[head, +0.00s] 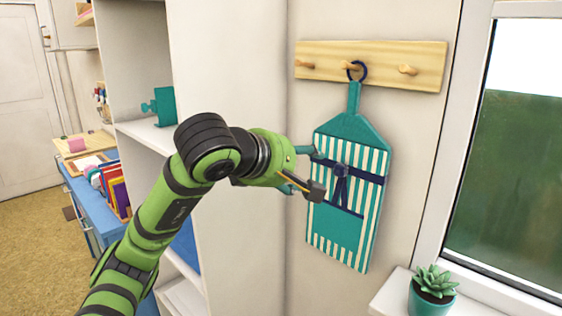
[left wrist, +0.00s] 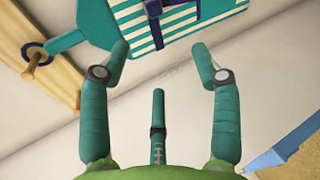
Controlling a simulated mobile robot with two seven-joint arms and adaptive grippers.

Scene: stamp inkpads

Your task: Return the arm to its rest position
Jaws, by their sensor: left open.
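My left gripper (head: 315,170) is in the middle of the head view, at the end of the green arm that comes in from the lower left. In the left wrist view its teal fingers (left wrist: 160,65) are spread apart with nothing between them. In the head view it is in front of the left edge of a teal and white striped apron-shaped hanging (head: 340,240). The hanging also shows at the top of the left wrist view (left wrist: 185,25), beyond the fingertips. Whether a finger touches it cannot be told. My right gripper is in neither view.
The hanging's dark blue ring (head: 357,70) is on the middle peg of a wooden rack (head: 425,60). A white shelf unit (head: 235,60) stands at left with a teal holder (head: 162,106) on a shelf. A potted succulent (head: 432,290) stands on the windowsill (head: 395,300) at lower right.

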